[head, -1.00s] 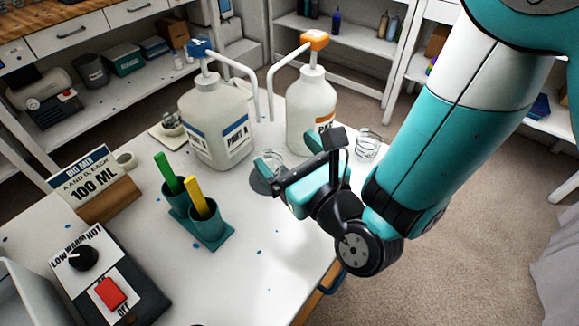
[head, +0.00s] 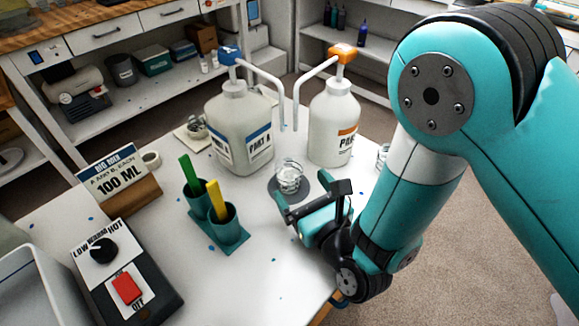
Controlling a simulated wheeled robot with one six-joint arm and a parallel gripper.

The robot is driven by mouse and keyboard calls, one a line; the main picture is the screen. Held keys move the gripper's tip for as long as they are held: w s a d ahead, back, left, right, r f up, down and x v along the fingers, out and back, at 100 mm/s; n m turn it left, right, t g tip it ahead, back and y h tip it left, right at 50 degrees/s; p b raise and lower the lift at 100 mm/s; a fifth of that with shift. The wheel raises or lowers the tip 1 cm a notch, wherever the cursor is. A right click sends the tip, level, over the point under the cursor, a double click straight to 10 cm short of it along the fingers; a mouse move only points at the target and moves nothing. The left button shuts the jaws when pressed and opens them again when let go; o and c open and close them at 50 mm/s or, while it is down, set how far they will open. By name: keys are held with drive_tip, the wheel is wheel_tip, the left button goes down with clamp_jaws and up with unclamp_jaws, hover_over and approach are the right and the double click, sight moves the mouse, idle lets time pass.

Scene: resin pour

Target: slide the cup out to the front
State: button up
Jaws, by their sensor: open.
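A clear cup (head: 289,176) stands upright on a dark round pad (head: 283,199) on the white table, below the pump spouts. My gripper (head: 299,208) is open and empty, at the front right of the cup and apart from it. Its far finger reaches toward the cup's near side.
The Part A jug (head: 236,128) with a blue pump and the Part B bottle (head: 334,122) with an orange pump stand behind the cup. A teal holder (head: 225,233) with green and yellow sticks stands at front left. A second clear vessel (head: 383,155) is partly hidden behind my arm. The table in front is mostly clear.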

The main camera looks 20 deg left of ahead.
sight(296, 180)
drive_tip(key=p+x, duration=0.2)
drive_tip(key=x, duration=0.2)
drive_tip(key=shift+w+a+r, duration=0.15)
drive_tip(key=shift+w, duration=0.05)
drive_tip(key=shift+w+a+p, duration=0.35)
drive_tip(key=shift+w+a, duration=0.05)
drive_tip(key=shift+a, duration=0.15)
drive_tip(key=c, duration=0.9)
